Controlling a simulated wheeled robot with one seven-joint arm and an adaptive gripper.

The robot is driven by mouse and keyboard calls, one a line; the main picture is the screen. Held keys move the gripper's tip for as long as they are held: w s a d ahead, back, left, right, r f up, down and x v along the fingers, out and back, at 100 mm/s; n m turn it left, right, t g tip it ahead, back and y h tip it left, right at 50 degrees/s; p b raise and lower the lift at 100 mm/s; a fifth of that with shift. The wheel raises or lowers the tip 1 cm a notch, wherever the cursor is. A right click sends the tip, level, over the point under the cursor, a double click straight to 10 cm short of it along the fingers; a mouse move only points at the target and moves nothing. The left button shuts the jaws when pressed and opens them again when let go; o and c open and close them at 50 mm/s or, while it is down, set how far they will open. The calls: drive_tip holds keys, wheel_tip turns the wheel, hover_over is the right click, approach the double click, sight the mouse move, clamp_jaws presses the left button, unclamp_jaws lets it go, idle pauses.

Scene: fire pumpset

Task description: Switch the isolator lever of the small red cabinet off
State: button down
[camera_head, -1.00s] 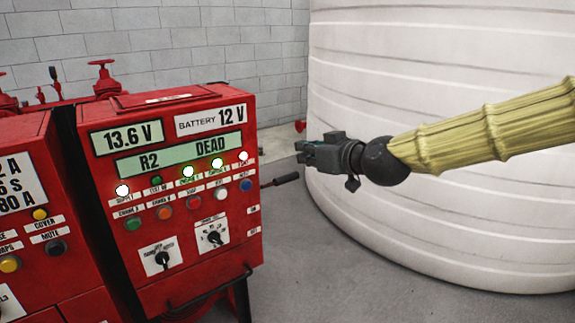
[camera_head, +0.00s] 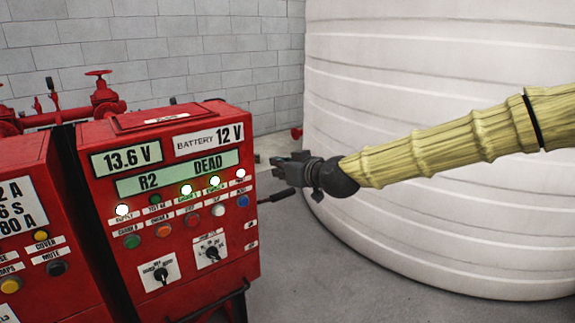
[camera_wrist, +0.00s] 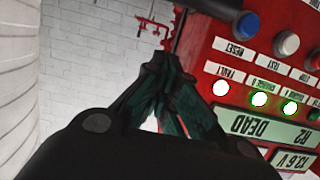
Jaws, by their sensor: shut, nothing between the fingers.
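The small red cabinet (camera_head: 175,200) stands at the left centre in the head view, with displays, lit lamps, buttons and two rotary knobs on its front. The isolator lever (camera_head: 278,196) is a dark handle sticking out from the cabinet's right side, angled slightly upward. My gripper (camera_head: 276,169) is shut and empty, just above the lever and to the right of the cabinet. In the wrist view the closed fingertips (camera_wrist: 165,62) are beside the cabinet front (camera_wrist: 265,60), which appears upside down. A thin dark rod, perhaps the lever, shows just beyond the fingertips there.
A second red cabinet (camera_head: 40,255) stands close on the left. A large white ribbed tank (camera_head: 440,90) fills the right side behind my arm. Red valves and pipes (camera_head: 100,97) are behind the cabinets. Grey floor (camera_head: 330,285) is clear between cabinet and tank.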

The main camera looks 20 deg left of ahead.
sight(284, 193)
drive_tip(key=shift+s+d+f+p, duration=0.2)
drive_tip(key=shift+d+f+p, duration=0.05)
drive_tip(key=shift+f, duration=0.3)
drive_tip(key=shift+s+d+f+p, duration=0.2)
drive_tip(key=shift+f+p, duration=0.05)
drive_tip(key=shift+f, duration=0.3)
drive_tip(key=shift+s+d+f+p, duration=0.2)
drive_tip(key=shift+d+f+p, duration=0.05)
drive_tip(key=shift+f, duration=0.3)
drive_tip(key=shift+d+f, duration=0.1)
drive_tip(key=shift+f, duration=0.05)
